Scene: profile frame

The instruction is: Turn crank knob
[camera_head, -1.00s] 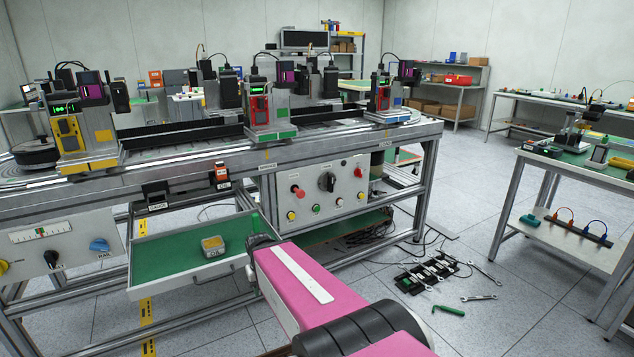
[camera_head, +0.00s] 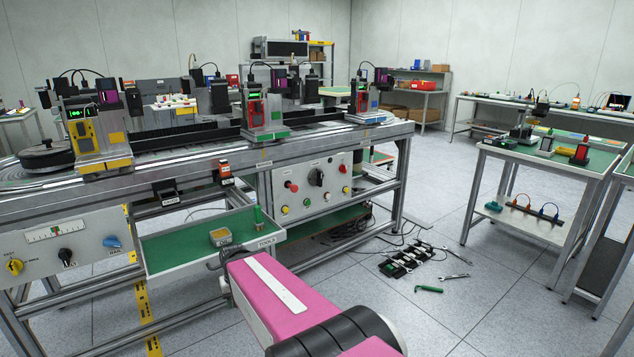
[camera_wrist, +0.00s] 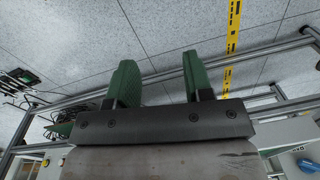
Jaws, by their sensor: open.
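Several knobs show in the head view, and I cannot tell which is the crank knob. The left panel (camera_head: 45,262) has a yellow knob (camera_head: 16,267), a black knob (camera_head: 65,256) and a blue knob (camera_head: 113,242). The right panel (camera_head: 328,200) has a larger black rotary knob (camera_head: 316,178). My gripper (camera_wrist: 160,65) shows in the wrist view with its two green fingers wide apart and nothing between them. The floor and frame bars lie behind them. A blue knob (camera_wrist: 307,164) shows at that view's lower right, apart from the fingers.
An open green-lined drawer (camera_head: 178,250) juts out between the panels, holding a small box (camera_head: 220,237) and a green-handled tool (camera_head: 258,217). Tools and a black rack (camera_head: 407,260) lie on the floor. A side table (camera_head: 560,165) stands right.

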